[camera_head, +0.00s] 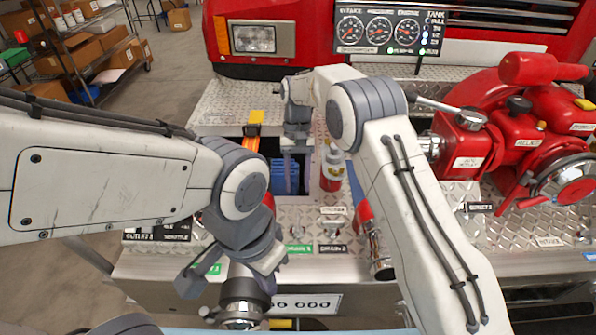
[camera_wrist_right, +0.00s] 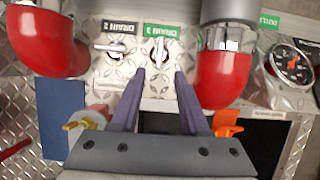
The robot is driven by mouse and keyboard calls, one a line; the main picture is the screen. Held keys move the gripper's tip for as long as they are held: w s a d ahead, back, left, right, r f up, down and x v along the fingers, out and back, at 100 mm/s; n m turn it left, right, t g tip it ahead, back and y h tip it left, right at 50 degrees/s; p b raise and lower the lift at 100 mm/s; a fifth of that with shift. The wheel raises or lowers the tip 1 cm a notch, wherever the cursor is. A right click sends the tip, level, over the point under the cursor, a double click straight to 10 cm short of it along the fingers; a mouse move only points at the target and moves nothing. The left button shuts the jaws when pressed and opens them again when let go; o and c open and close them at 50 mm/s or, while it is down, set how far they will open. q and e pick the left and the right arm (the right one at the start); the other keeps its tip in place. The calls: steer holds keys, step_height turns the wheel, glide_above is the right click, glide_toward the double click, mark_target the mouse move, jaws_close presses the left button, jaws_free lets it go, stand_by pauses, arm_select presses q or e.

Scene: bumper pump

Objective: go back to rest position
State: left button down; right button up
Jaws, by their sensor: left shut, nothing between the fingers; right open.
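My left gripper (camera_head: 200,272) is low in the head view, at the front edge of the bumper and beside a dark-capped metal outlet. It is shut and empty, and its fingers are partly hidden by the wrist. My right gripper (camera_head: 291,168) points down over the dark recess in the diamond-plate deck. In the right wrist view my right gripper (camera_wrist_right: 160,75) has its two fingers apart with nothing between them. Beyond the fingertips is the panel with the drain levers.
A bottle (camera_head: 332,168) stands just right of my right gripper. An orange-handled object (camera_head: 254,135) is at the recess's left edge. The red pump (camera_head: 500,140) fills the right side. A gauge panel (camera_head: 390,32) stands behind.

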steer(key=s+a+r+n+t, duration=0.2)
steer(key=s+r+n, duration=0.1)
steer(key=s+r, duration=0.9)
steer(key=s+d+f+n+t, duration=0.1)
steer(key=s+d+n, duration=0.1)
steer(key=s, duration=0.7)
steer(key=s+d+f+n+t+y, duration=0.1)
steer(key=s+d, duration=0.4)
steer(key=s, duration=0.5)
steer(key=shift+n, duration=0.6)
